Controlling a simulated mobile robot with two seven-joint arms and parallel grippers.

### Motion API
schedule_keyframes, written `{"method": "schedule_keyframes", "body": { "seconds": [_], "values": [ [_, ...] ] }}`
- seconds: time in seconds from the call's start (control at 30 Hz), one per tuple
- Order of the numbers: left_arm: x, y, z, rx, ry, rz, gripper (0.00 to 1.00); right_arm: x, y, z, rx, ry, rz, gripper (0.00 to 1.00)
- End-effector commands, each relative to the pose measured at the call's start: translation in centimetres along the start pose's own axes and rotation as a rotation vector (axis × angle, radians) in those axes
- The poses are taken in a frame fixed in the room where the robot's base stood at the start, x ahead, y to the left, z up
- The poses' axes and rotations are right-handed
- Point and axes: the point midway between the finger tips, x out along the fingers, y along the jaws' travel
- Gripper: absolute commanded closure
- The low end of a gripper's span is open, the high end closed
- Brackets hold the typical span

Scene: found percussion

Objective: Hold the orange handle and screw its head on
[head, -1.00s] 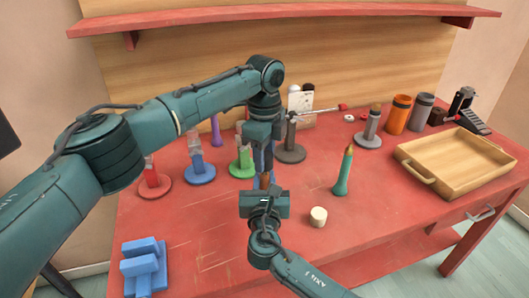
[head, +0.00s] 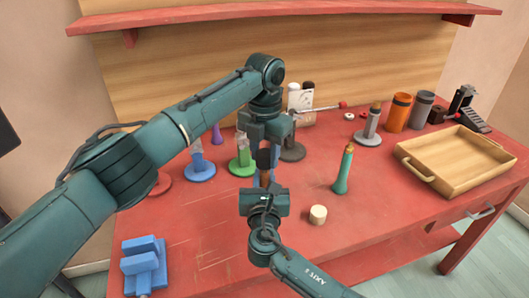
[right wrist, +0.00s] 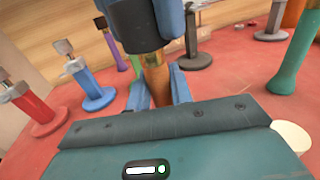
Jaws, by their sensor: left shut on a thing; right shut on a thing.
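The orange handle (right wrist: 156,80) is an amber-brown upright cylinder in the right wrist view; its lower part is hidden by my gripper. My right gripper (head: 265,183) is shut on it above the table, with a blue finger on each side in the right wrist view (right wrist: 160,92). A dark cylindrical head (head: 264,158) sits directly above the handle, in line with it, and also shows in the right wrist view (right wrist: 138,22). My left gripper (head: 264,145) points down and is shut on this head. Whether the threads engage cannot be told.
Blue (head: 200,172), green (head: 243,168) and grey (head: 290,152) stands are behind the grippers. A teal handle (head: 342,175) stands right, near a pale round block (head: 318,214). A wooden tray (head: 428,179) is far right; a blue block holder (head: 143,270) is front left.

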Motion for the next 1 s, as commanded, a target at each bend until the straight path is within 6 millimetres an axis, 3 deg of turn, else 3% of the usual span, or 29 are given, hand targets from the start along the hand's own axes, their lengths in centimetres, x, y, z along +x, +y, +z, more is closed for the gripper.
{"method": "schedule_keyframes", "body": {
  "seconds": [0.3, 0.33, 0.57, 0.83, 1.0],
  "values": [
    [-0.1, 0.0, 0.0, 0.024, -0.001, 0.0, 0.85, 0.0, 0.0, -0.1, -0.001, 0.002, 0.0, 1.0],
    [-0.1, 0.0, 0.0, 0.023, -0.001, 0.0, 0.61, 0.0, 0.0, -0.1, -0.001, 0.002, 0.0, 1.0],
    [-0.1, 0.0, 0.0, 0.022, -0.001, 0.0, 0.43, 0.0, 0.0, -0.1, -0.001, 0.002, 0.0, 1.0],
    [-0.1, 0.0, 0.0, 0.021, -0.001, 0.0, 0.41, 0.0, 0.0, -0.1, -0.001, 0.002, 0.0, 1.0],
    [-1.5, 0.0, 0.0, 0.021, -0.002, 0.0, 0.41, 0.0, 0.0, -0.1, -0.001, 0.002, 0.0, 1.0]
  ]
}}
